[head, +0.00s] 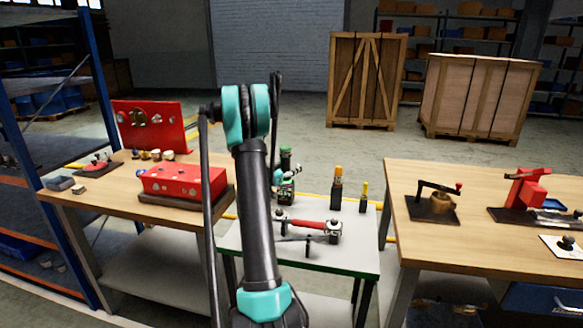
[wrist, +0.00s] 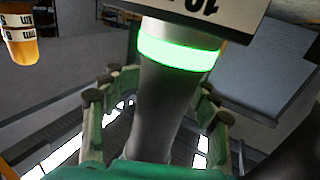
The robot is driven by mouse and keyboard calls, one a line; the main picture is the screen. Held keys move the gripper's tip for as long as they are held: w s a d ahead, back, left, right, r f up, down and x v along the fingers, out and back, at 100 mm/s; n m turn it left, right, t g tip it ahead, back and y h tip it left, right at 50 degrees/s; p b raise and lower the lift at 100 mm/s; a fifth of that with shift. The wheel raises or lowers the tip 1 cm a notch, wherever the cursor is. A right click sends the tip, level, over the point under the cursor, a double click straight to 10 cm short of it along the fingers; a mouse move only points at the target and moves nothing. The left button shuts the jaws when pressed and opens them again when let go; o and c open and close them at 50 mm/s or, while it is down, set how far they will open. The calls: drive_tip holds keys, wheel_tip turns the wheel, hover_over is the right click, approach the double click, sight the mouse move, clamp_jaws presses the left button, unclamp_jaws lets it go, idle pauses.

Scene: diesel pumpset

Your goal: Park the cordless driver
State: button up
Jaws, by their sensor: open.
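The cordless driver appears to be the dark grey cylinder with a lit green ring (wrist: 168,85) in the wrist view. A dark part marked "10", upside down in the picture, adjoins it at the top. My gripper (wrist: 160,82) is open, its green fingers with dark pads on both sides of the grey body. Gaps show beside the body, so I see no firm grip. In the head view my gripper (head: 283,178) is over the middle table, partly behind my arm. A green-topped dark upright thing (head: 286,156) stands there, probably the driver; its lower part is partly hidden.
On the middle table (head: 345,256) stand two orange-topped tools (head: 337,188) (head: 364,196), and a red-handled tool (head: 308,223) lies across supports. A red block (head: 180,181) is on the left bench. The right bench (head: 420,237) holds a clamp-like fixture (head: 438,202).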

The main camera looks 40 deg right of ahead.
drive_tip(key=v, duration=1.2)
idle(0.5)
drive_tip(key=s+a+f+n+y, duration=0.3)
drive_tip(key=s+a+n+y, duration=0.2)
drive_tip(key=s+a, duration=0.3)
drive_tip(key=s+a+f+n+y, duration=0.4)
drive_tip(key=s+a, duration=0.5)
drive_tip(key=a, duration=0.6)
drive_tip(key=s+a+f+n+y, duration=0.4)
drive_tip(key=s+a+n+y, duration=0.2)
drive_tip(key=a, duration=0.6)
drive_tip(key=s+y, duration=0.2)
drive_tip(key=s, duration=0.1)
drive_tip(key=shift+a, duration=0.15)
